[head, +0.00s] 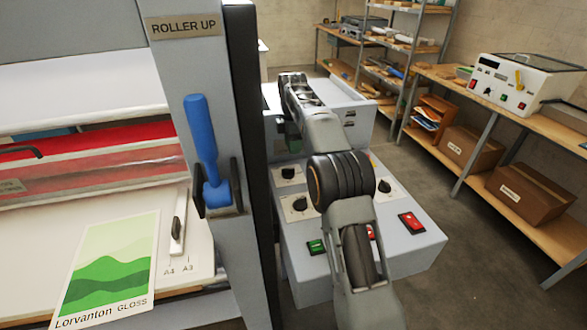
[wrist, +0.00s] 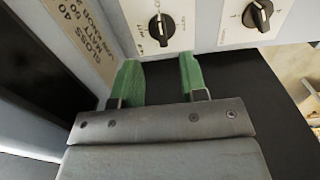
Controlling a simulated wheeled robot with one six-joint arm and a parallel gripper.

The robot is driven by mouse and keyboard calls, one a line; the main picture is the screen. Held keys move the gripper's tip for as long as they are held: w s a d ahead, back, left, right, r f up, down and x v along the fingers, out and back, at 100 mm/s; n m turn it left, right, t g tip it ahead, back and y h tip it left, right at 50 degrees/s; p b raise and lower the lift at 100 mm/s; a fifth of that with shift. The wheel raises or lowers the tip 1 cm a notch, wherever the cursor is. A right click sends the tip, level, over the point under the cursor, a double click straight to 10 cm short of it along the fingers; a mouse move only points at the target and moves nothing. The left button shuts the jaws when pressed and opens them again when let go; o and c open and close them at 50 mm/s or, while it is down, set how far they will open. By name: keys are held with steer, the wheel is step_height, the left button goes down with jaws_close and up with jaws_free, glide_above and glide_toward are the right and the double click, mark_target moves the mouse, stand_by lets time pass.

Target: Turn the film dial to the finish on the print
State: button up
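The print (head: 108,265) lies on the laminator's feed table and reads "Lorvanton GLOSS" under a green hill picture. In the wrist view a black dial (wrist: 161,28) on a white plate stands just beyond my gripper (wrist: 158,66). Small lettering rings this dial but is too small to read surely; its knob stands roughly upright in the picture. My gripper's green fingers are apart, with nothing between them, and do not appear to touch the dial. A second dial (wrist: 258,14) is at the right. In the head view, my arm hides part of the control box.
The grey control box (head: 415,250) carries several dials, a green switch (head: 316,247) and a red switch (head: 411,222). A lettered placard (wrist: 82,38) mentioning gloss is left of my gripper. A blue lever (head: 204,140) stands under a "ROLLER UP" sign (head: 184,26). Shelves stand at right.

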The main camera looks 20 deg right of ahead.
mark_target(293, 168)
step_height(293, 168, down, 9)
steer(key=shift+f, duration=0.1)
stand_by(0.3)
jaws_close()
stand_by(0.4)
